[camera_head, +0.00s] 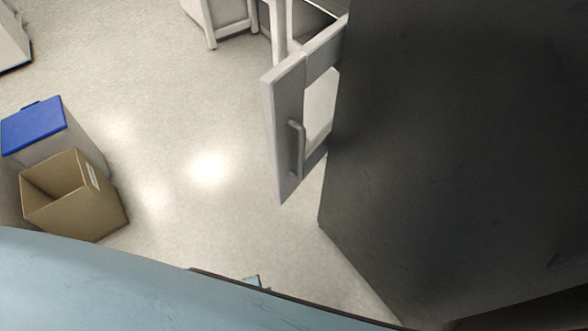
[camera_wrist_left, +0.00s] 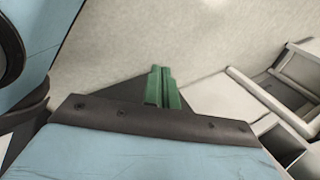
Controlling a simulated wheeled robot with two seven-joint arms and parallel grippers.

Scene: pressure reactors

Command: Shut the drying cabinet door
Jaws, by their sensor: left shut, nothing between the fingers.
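A light grey door panel (camera_head: 285,130) with a vertical bar handle (camera_head: 297,150) stands near the middle of the head view. It looks like the drying cabinet door and appears to stand open, its edge toward the clear floor. A large dark surface covers its right side, so I cannot see how it joins the cabinet. My left gripper (camera_wrist_left: 163,87) shows in the left wrist view, with its green fingers together and empty, above pale floor. It is apart from the white framed furniture (camera_wrist_left: 265,100) at the right of that view. My right gripper is not in view.
A bin with a blue lid (camera_head: 35,128) and an open cardboard box (camera_head: 85,205) stand on the floor at left. White furniture legs (camera_head: 210,30) show at the top. The floor between box and door is clear. The large dark surface (camera_head: 450,130) fills the right.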

